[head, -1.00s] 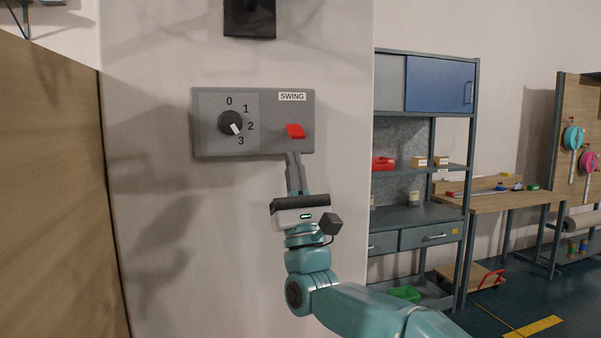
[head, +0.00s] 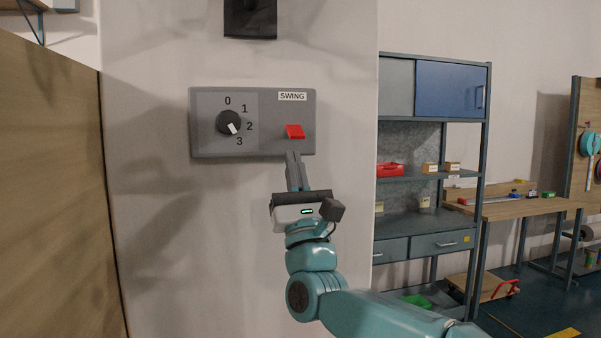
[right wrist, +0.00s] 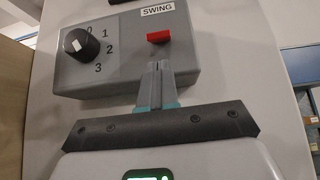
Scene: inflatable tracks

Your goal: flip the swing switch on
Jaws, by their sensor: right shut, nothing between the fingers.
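The grey control panel (head: 270,144) is on the pale wall face. Its red swing switch (head: 295,131) is at the right, under the SWING label (head: 292,97). The switch also shows in the right wrist view (right wrist: 158,36). A black dial (head: 229,122) with numbers 0 to 3 is on the panel's left; its white mark points between 2 and 3. My right gripper (head: 293,154) is shut and empty, its tips just below the red switch. In the right wrist view its tips (right wrist: 158,64) show a small gap below the switch. My left gripper is not in view.
A black fixture (head: 250,18) is on the wall above the panel. A wooden board (head: 50,190) stands at the left. At the right are a grey shelf unit (head: 425,213) with a blue door and a workbench (head: 525,205).

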